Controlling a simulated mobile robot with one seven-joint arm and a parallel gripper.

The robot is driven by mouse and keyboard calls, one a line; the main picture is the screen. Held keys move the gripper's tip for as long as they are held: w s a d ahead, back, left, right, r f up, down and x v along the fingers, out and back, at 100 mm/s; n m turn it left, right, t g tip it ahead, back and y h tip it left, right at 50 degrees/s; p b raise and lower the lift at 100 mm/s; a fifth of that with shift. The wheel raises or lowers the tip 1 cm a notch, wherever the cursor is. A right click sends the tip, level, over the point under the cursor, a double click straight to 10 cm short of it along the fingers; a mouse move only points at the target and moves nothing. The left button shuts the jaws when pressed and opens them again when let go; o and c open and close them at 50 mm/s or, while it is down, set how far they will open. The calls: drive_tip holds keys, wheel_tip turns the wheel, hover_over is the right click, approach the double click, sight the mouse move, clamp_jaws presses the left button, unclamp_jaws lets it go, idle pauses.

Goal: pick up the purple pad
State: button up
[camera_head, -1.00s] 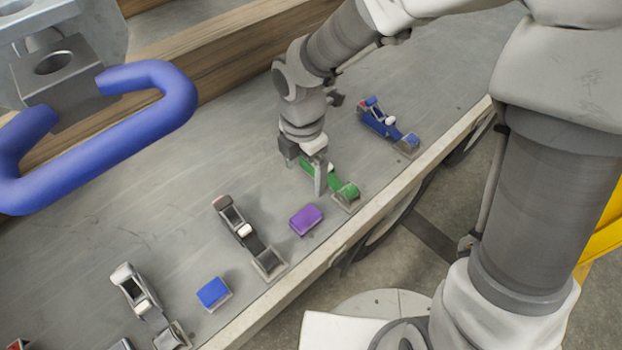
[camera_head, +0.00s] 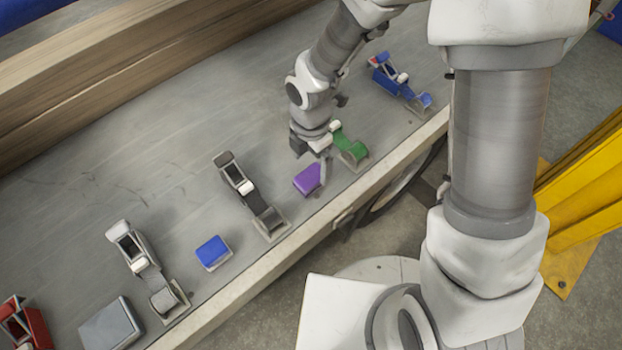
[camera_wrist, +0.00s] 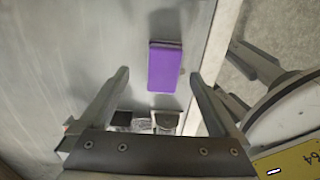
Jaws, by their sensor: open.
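The purple pad (camera_head: 307,180) lies flat on the grey trailer deck near its front edge. In the wrist view the pad (camera_wrist: 164,68) lies ahead of my fingertips, roughly in line with the gap between them. My gripper (camera_head: 312,162) is just behind and above the pad in the head view, and one finger partly overlaps the pad's right side. My gripper also shows in the wrist view (camera_wrist: 159,76), with its two fingers wide apart and nothing between them.
A green strap ratchet (camera_head: 347,146) stands close to the right of my gripper. A black-strapped ratchet (camera_head: 249,190) and a blue pad (camera_head: 213,252) lie to the left. A blue ratchet (camera_head: 396,80) is farther right. The deck's front edge (camera_head: 335,207) runs close by the pad.

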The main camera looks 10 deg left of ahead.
sight(313, 173)
drive_tip(key=f, duration=0.1)
drive_tip(key=f+b, duration=0.1)
drive_tip(key=f, duration=0.2)
drive_tip(key=shift+d+f, duration=0.25)
drive_tip(key=shift+d, duration=0.05)
drive_tip(key=shift+c, duration=0.3)
drive_tip(key=c, duration=1.4)
